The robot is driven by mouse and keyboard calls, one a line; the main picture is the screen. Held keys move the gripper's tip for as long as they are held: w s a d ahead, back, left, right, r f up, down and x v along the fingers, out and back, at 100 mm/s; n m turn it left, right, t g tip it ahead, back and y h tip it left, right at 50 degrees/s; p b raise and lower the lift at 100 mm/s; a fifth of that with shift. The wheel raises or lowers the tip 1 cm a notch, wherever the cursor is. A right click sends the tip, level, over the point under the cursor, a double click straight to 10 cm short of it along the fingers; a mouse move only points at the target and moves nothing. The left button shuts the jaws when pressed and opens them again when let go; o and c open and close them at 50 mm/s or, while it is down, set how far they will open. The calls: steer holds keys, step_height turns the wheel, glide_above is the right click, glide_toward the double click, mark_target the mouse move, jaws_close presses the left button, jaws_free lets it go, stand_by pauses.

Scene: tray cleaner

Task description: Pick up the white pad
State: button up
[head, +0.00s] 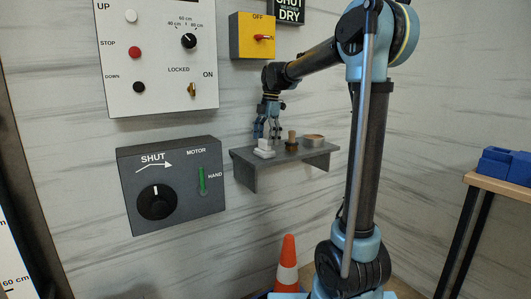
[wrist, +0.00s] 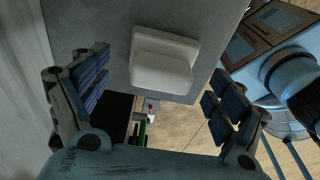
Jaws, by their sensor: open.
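The white pad (head: 264,148) lies near the left end of a small grey wall shelf (head: 243,163). It has a flat base with a raised block on it. In the wrist view the white pad (wrist: 160,72) lies ahead of my gripper and between the lines of its two fingers, apart from both. My gripper (wrist: 155,92) is open and empty. In the head view my gripper (head: 267,130) hangs just above the shelf at the pad, pointing down; whether it touches anything there is not clear.
On the shelf right of the pad stand a brown knobbed object (head: 291,141) and a round tan dish (head: 313,141). A dark switch box (head: 172,185) is on the wall to the left, and a yellow switch box (head: 252,36) above. An orange cone (head: 288,262) stands below.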

steer(key=shift+a+f, duration=0.15)
steer(key=shift+f, duration=1.05)
steer(key=shift+c, duration=0.5)
steer(key=shift+s, duration=0.1)
steer(key=c, duration=1.1)
steer(key=shift+o, duration=0.2)
steer(key=shift+r, duration=0.15)
step_height(320, 180, up, 10)
steer(key=shift+f, duration=0.1)
